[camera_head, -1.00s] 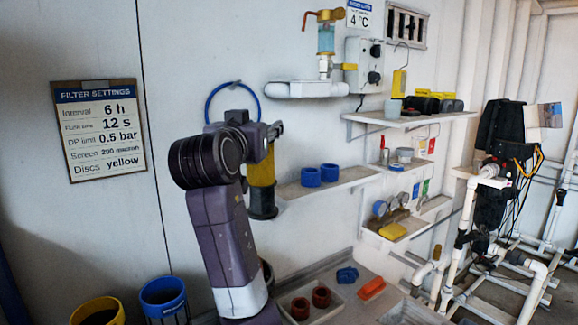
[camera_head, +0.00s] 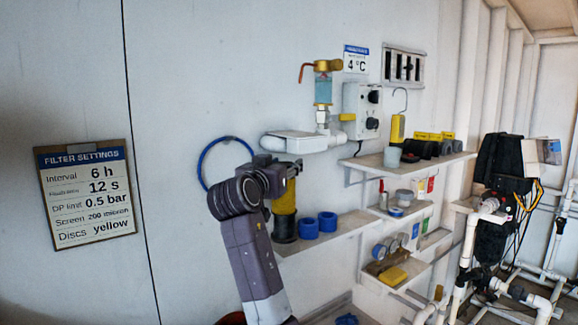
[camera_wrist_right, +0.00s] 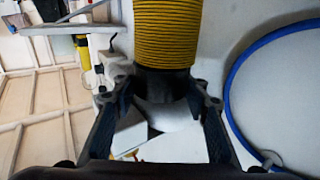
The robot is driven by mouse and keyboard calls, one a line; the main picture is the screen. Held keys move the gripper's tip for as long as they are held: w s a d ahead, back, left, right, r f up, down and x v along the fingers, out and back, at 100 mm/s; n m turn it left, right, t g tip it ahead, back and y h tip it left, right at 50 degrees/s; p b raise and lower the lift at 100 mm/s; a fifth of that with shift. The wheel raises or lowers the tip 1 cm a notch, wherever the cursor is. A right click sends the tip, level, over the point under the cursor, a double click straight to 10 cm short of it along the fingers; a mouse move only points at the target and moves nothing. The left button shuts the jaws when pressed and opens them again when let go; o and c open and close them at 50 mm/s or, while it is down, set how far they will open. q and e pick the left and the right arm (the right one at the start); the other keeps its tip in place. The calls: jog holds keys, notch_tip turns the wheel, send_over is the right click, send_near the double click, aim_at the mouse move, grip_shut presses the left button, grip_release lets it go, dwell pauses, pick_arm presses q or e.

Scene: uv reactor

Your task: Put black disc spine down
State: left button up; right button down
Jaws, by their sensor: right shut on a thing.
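The disc spine shows in the head view as an upright cylinder with a stack of yellow ribbed discs (camera_head: 285,201) and a black lower end (camera_head: 284,232). My right gripper (camera_head: 292,169) is shut on its top end. In the right wrist view the yellow discs (camera_wrist_right: 168,35) lead away from a black end piece (camera_wrist_right: 166,84) between my fingers (camera_wrist_right: 165,98). The black lower end is at the left end of the middle shelf (camera_head: 340,233). I cannot tell if it touches the shelf. My left gripper is not in view.
Two blue rings (camera_head: 318,223) stand on the shelf just right of the spine. A blue hose loop (camera_head: 203,160) hangs on the wall behind my arm. White pipework (camera_head: 300,142) is above. An upper shelf (camera_head: 405,159) holds dark and yellow items. A settings sign (camera_head: 86,195) hangs left.

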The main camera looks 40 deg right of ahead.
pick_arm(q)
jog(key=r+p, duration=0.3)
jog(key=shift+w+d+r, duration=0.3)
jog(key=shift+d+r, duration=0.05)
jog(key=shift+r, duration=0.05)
pick_arm(e)
jog(key=d+f, duration=0.1)
jog(key=w+d+f, duration=0.1)
jog(key=d+f, duration=0.1)
jog(key=shift+w+f, duration=0.15)
jog(key=shift+w, duration=0.15)
jog(key=shift+f, duration=0.1)
jog(key=c, duration=1.1)
grip_release()
jog(key=shift+a, duration=0.1)
jog(key=shift+c, duration=0.2)
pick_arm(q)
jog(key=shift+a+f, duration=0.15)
